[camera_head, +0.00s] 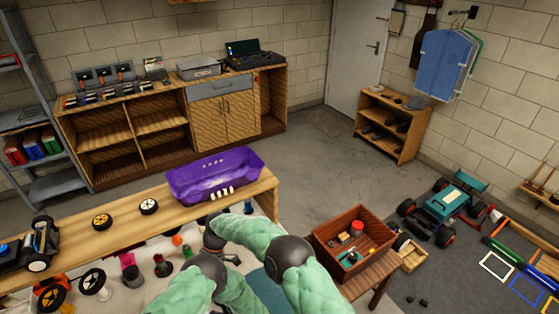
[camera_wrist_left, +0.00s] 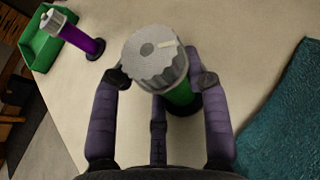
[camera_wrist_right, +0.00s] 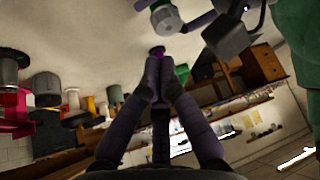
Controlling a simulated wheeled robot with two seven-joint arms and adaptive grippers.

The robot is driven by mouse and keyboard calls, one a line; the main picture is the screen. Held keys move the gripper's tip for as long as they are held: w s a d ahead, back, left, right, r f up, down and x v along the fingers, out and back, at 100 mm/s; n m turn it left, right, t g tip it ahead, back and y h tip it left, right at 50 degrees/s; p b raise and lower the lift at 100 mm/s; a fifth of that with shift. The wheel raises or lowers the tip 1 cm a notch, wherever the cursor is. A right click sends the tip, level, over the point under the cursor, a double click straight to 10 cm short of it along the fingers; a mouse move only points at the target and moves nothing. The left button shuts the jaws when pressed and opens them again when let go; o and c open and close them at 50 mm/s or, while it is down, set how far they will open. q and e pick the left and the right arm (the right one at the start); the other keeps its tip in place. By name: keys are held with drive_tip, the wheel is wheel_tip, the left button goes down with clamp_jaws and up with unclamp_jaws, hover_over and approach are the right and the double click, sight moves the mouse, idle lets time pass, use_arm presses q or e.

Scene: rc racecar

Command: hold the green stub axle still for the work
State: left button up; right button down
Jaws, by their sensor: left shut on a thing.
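The green stub axle (camera_wrist_left: 181,94) stands on the pale worktop in the left wrist view, with a ribbed grey cap (camera_wrist_left: 152,55) on top. My left gripper (camera_wrist_left: 162,80) is shut around it, one finger on each side. Part of its green body is hidden behind the cap. In the right wrist view my right gripper (camera_wrist_right: 165,62) has its fingertips together. A small purple part (camera_wrist_right: 157,51) shows just beyond the tips; I cannot tell whether they touch it. In the head view my arms hide the stub axle.
A purple stub axle with a grey cap (camera_wrist_left: 77,37) lies by a green holder (camera_wrist_left: 47,40). A teal mat (camera_wrist_left: 285,115) is at the right. The head view shows a purple car body (camera_head: 214,176) on the raised shelf and a wooden box (camera_head: 353,243) at right.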

wheel_tip(320, 180, down, 7)
drive_tip(key=shift+s+r, duration=0.15)
drive_tip(key=shift+s, duration=0.1)
idle(0.3)
drive_tip(key=shift+s, duration=0.45)
idle(0.8)
